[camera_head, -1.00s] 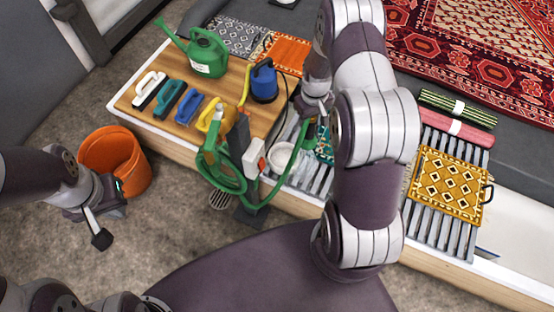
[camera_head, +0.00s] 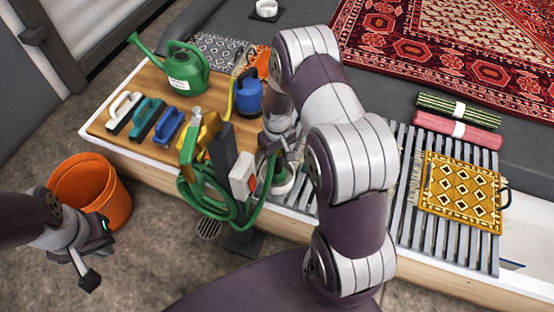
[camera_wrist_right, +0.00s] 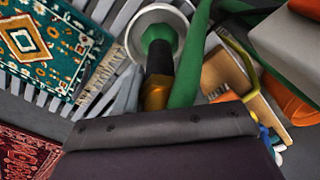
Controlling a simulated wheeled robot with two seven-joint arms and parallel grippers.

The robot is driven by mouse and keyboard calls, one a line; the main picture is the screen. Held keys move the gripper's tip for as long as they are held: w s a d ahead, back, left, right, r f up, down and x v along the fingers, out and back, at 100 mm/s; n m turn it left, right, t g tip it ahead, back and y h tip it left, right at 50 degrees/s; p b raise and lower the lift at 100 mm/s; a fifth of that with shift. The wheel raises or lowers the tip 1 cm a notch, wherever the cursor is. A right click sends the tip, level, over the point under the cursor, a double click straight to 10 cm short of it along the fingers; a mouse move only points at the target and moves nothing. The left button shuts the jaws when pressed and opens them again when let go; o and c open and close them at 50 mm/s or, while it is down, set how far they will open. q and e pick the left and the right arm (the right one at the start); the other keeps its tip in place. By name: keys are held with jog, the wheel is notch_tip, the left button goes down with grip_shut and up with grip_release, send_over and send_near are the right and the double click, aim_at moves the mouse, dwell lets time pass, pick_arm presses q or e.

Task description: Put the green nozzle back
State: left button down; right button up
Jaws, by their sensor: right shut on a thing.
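My right gripper (camera_head: 275,160) is shut on the green nozzle, low over the grate just right of the hose post. In the right wrist view the nozzle shows a green end (camera_wrist_right: 157,38), a black neck and a brass part. The end lies over a round white dish (camera_wrist_right: 187,22); I cannot tell whether they touch. The dish also shows in the head view (camera_head: 284,187). A green hose (camera_head: 213,203) hangs coiled at the dark post (camera_head: 222,150), which carries a white box (camera_head: 243,174) with a red part. My left gripper (camera_head: 98,255) is empty beside the bucket; its jaw gap is unclear.
The wooden board (camera_head: 112,92) holds a green watering can (camera_head: 183,72), several brushes and a blue sprayer (camera_head: 248,97). An orange bucket (camera_head: 95,190) stands on the floor.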

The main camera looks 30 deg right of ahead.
jog(key=shift+f, duration=0.95)
jog(key=shift+r, duration=0.15)
jog(key=shift+c, duration=0.5)
jog(key=shift+f, duration=0.2)
jog(key=o, duration=1.1)
pick_arm(q)
jog(key=shift+f, duration=0.5)
pick_arm(e)
jog(key=shift+o, duration=0.2)
